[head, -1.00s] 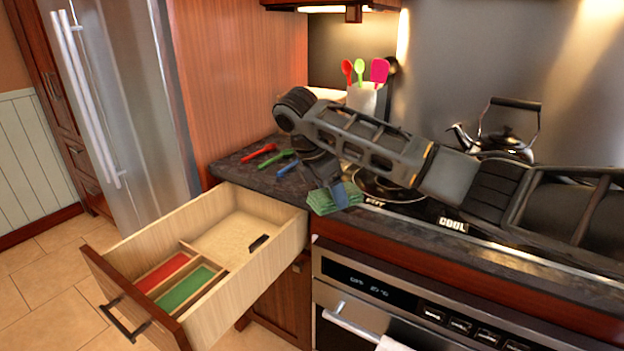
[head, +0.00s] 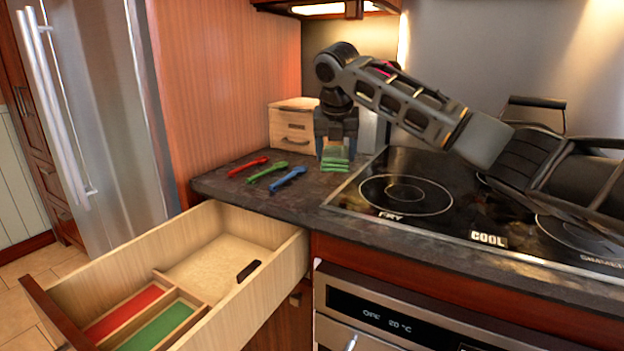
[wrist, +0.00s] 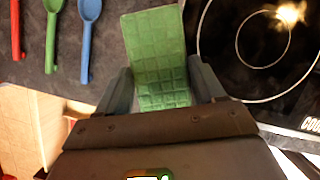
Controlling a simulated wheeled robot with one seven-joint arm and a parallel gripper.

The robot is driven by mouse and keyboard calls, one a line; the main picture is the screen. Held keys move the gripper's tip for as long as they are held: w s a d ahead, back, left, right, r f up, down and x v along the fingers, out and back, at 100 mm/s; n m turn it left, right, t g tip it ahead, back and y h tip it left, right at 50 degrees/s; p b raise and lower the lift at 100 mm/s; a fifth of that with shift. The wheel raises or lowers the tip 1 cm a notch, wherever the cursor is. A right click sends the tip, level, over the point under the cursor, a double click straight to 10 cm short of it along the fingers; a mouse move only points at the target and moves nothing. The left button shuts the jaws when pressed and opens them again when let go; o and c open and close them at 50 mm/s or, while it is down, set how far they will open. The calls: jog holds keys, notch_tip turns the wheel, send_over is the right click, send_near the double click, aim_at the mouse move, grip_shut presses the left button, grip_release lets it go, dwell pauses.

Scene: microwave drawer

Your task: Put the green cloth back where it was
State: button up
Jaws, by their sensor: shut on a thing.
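The green cloth (head: 335,160) is a folded, quilted piece over the dark counter, left of the stove and right of the spoons. My gripper (head: 336,138) points down and is shut on it. In the wrist view the cloth (wrist: 155,40) lies between the two fingers (wrist: 162,88) and extends ahead of them. I cannot tell whether its underside touches the counter. My fingers hide part of the cloth in the head view.
Red (head: 248,166), green (head: 268,172) and blue (head: 288,179) spoons lie on the counter (head: 225,185) to the left. The stove (head: 440,170) is on the right. A small wooden drawer box (head: 291,125) stands behind. An open drawer (head: 275,285) with red and green compartments juts out below.

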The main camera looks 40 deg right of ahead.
jog(key=w+f, duration=0.1)
jog(key=w+a+f, duration=0.1)
jog(key=w, duration=0.1)
jog(key=w+a+f, duration=0.1)
jog(key=w, duration=0.1)
jog(key=shift+w+a+f, duration=0.15)
jog(key=shift+a+f, duration=0.1)
jog(key=shift+f, duration=2.05)
jog(key=o, duration=0.9)
jog(key=shift+o, duration=0.2)
jog(key=v, duration=1.2)
jog(key=shift+w+r, duration=0.1)
